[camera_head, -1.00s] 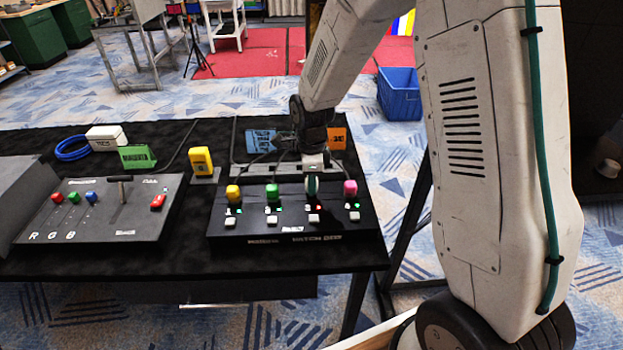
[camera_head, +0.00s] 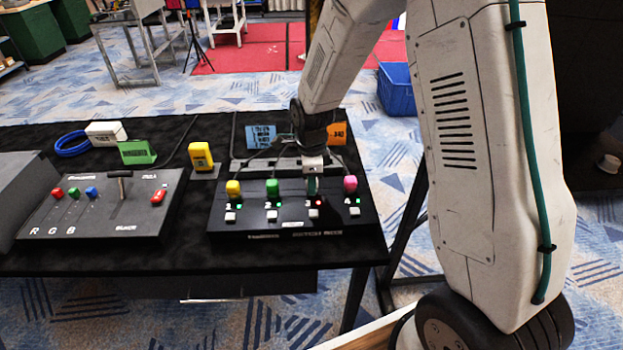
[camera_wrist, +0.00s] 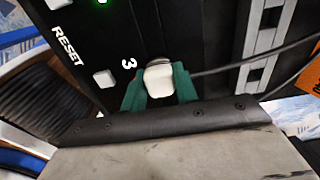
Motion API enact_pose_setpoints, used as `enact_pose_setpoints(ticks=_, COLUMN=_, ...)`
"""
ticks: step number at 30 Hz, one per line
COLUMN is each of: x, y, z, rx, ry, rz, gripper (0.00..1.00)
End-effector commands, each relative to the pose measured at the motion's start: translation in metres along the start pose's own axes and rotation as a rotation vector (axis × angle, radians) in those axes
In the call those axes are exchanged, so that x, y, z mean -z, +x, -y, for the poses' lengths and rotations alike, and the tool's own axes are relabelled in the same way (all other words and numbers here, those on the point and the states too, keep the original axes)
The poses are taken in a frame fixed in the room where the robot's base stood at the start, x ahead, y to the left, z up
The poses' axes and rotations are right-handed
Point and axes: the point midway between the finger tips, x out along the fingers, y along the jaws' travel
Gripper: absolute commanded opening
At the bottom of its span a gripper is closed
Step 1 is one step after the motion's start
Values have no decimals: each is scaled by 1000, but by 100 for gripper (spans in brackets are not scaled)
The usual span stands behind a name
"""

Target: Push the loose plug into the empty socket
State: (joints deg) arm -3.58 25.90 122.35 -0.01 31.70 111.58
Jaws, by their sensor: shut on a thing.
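The black switch box (camera_head: 292,229) stands on the dark table. A yellow plug (camera_head: 233,187), a green plug (camera_head: 272,187) and a pink plug (camera_head: 350,184) stand upright in it, with green lights in front. The third position, marked 3 in the wrist view, shows a red light (camera_head: 317,202). My gripper (camera_head: 312,185) is over that position. In the wrist view, its teal fingers (camera_wrist: 159,84) are shut on a whitish plug (camera_wrist: 159,79), next to the 3. The plug's lower end and the socket are hidden, so I cannot tell how deep it sits.
White buttons (camera_head: 272,215) line the box front. A control panel (camera_head: 100,215) and a yellow device (camera_head: 201,156) are on the left.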

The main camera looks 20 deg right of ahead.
Motion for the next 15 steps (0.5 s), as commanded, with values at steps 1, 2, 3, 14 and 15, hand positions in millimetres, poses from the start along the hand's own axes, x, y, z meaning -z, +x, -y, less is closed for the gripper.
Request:
enact_pose_setpoints(ticks=1, x=0, y=1, z=0, rx=-1, ry=0, rz=0, gripper=7)
enact_pose_setpoints(ticks=2, x=0, y=2, z=0, rx=-1, ry=0, rz=0, gripper=7)
enact_pose_setpoints(ticks=3, x=0, y=3, z=0, rx=-1, ry=0, rz=0, gripper=7)
enact_pose_setpoints(ticks=14, x=0, y=5, z=0, rx=0, ry=0, rz=0, gripper=55)
enact_pose_setpoints(ticks=15, x=0, y=5, z=0, rx=0, ry=0, rz=0, gripper=55)
